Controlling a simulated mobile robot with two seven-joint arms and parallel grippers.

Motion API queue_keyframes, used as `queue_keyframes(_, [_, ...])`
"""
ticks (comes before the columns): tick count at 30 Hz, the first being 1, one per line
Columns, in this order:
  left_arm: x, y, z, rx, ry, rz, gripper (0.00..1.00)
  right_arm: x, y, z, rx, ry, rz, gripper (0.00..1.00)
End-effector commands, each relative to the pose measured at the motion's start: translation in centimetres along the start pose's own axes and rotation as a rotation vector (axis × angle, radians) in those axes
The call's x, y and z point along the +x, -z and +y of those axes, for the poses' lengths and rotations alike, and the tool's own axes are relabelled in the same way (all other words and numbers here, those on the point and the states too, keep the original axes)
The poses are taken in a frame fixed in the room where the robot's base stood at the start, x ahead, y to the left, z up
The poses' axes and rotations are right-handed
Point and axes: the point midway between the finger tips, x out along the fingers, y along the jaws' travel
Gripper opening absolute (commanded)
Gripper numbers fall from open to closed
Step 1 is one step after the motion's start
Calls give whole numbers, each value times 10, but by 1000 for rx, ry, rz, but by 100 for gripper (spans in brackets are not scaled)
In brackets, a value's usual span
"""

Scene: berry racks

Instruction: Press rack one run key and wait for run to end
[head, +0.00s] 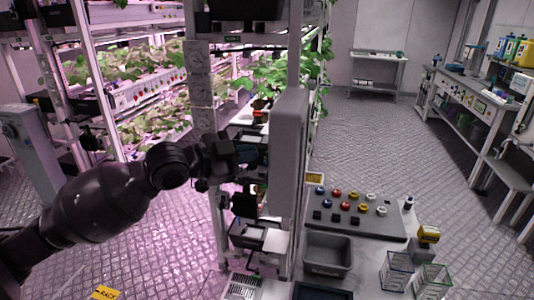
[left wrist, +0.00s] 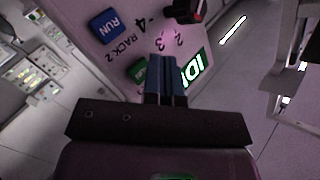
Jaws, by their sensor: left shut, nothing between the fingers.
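My left gripper (head: 248,157) reaches in from the left to a grey upright control box (head: 288,150) on the rack post. In the left wrist view the shut blue fingers (left wrist: 162,62) are in front of the box's pale panel (left wrist: 112,62). A blue RUN key (left wrist: 105,25) is left of the fingertips. Lettering that looks like RACK 2 is below it. A green key (left wrist: 137,70) is partly hidden by the fingers. A green display (left wrist: 195,68), partly covered, shows letters like IDL. Contact with the panel cannot be told. My right gripper is out of view.
A dark knob with a red mark (left wrist: 185,10) sits among numbers on the panel. Plant shelves (head: 130,95) stand behind my left arm. A board with coloured knobs (head: 355,212) and a grey bin (head: 328,254) are on the right bench. Open floor lies beyond.

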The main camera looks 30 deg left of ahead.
Motion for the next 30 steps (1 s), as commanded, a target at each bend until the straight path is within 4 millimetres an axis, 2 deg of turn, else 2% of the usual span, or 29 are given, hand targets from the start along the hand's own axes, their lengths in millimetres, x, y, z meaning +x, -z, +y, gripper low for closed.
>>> queue_keyframes(10, [5,5,4,-1,-1,0,0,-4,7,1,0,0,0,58])
queue_keyframes(30, [8,6,5,0,0,0,0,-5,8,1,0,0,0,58])
